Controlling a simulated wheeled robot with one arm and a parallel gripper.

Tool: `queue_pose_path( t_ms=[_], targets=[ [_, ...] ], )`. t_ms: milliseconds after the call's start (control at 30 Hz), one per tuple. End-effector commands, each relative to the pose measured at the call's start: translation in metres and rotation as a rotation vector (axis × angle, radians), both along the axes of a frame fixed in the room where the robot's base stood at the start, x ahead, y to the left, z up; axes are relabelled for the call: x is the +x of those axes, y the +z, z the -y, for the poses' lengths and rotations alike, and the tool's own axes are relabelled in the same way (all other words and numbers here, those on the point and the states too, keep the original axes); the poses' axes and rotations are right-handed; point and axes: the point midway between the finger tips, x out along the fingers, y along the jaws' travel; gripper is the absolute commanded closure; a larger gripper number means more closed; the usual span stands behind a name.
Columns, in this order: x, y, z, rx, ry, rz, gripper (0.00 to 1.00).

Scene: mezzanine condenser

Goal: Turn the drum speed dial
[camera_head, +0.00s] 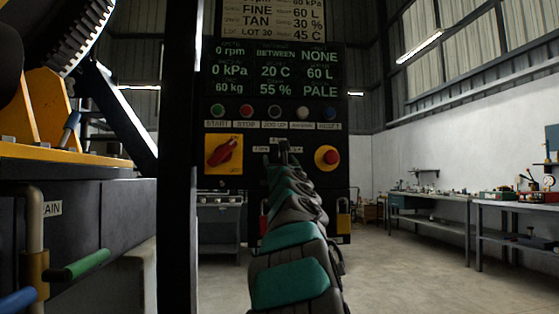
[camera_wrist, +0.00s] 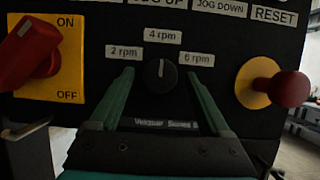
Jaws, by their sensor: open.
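The drum speed dial (camera_wrist: 160,75) is a round black knob with a light pointer mark, on the black control panel (camera_head: 243,128). In the wrist view its mark points up, towards the 4 rpm label (camera_wrist: 162,36). The 2 rpm label (camera_wrist: 124,52) is at its left and the 6 rpm label (camera_wrist: 197,59) at its right. My gripper (camera_wrist: 160,78) is open, its green fingers apart on either side of the dial in the picture. I cannot tell how far the fingertips are from the panel. In the head view my arm hides the dial.
A red switch on a yellow plate (camera_wrist: 71,82) is left of the dial. A red mushroom button (camera_wrist: 289,90) sticks out at the right. A row of push buttons (camera_head: 274,111) lies above. A dark post (camera_head: 178,150) stands left of the panel; workbenches (camera_head: 430,213) stand at the right.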

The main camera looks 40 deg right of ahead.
Motion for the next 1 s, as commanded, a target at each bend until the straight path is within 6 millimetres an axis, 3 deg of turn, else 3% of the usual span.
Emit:
queue_pose_path(
  t_ms=[67,767,1000],
  targets=[
    [-0.0001,0.0001,-0.0003,0.000,0.000,0.000,0.21],
    [-0.0001,0.0004,-0.0008,-0.001,0.001,0.001,1.00],
    [-0.0001,0.0001,-0.0009,0.010,0.000,0.007,1.00]
  ],
)
